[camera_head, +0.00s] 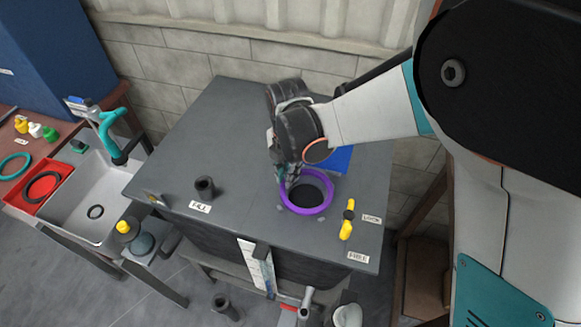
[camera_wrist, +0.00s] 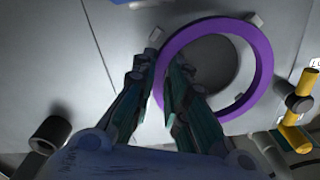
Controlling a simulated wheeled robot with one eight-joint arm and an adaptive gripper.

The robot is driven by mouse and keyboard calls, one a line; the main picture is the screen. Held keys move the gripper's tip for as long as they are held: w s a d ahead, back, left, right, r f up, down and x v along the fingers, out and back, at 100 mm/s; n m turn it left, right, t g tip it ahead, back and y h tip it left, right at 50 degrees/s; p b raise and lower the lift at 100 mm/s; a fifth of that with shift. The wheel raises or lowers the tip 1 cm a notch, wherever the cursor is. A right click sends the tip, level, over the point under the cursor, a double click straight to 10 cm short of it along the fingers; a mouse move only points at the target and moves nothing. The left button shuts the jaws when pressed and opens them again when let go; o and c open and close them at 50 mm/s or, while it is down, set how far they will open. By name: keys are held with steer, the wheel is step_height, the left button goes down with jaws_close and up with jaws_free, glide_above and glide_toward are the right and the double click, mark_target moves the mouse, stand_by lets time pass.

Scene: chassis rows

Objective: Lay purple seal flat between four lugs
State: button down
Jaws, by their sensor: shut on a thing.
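The purple seal (camera_head: 305,211) is a ring around a dark round hole (camera_head: 311,184) on the grey bench top. My gripper (camera_head: 286,184) is shut on the left side of the seal, with fingers on both sides of its band. The seal also shows in the wrist view (camera_wrist: 266,70), where the hole (camera_wrist: 212,65) sits off-centre inside it. Small grey lugs show outside the ring in the wrist view, one at the upper right (camera_wrist: 254,18) and one at the upper left (camera_wrist: 156,36). My fingers hide part of the ring's left side. I cannot tell whether the seal touches the bench top.
A short black cylinder (camera_head: 205,187) stands to the left. A blue panel (camera_head: 340,158) lies behind my gripper. The bench's left part is mostly clear.

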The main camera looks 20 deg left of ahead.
steer(key=shift+f+b, duration=0.95)
steer(key=shift+f, duration=0.2)
steer(key=c, duration=1.5)
jaws_free()
step_height(320, 180, up, 12)
steer(key=shift+s, duration=0.1)
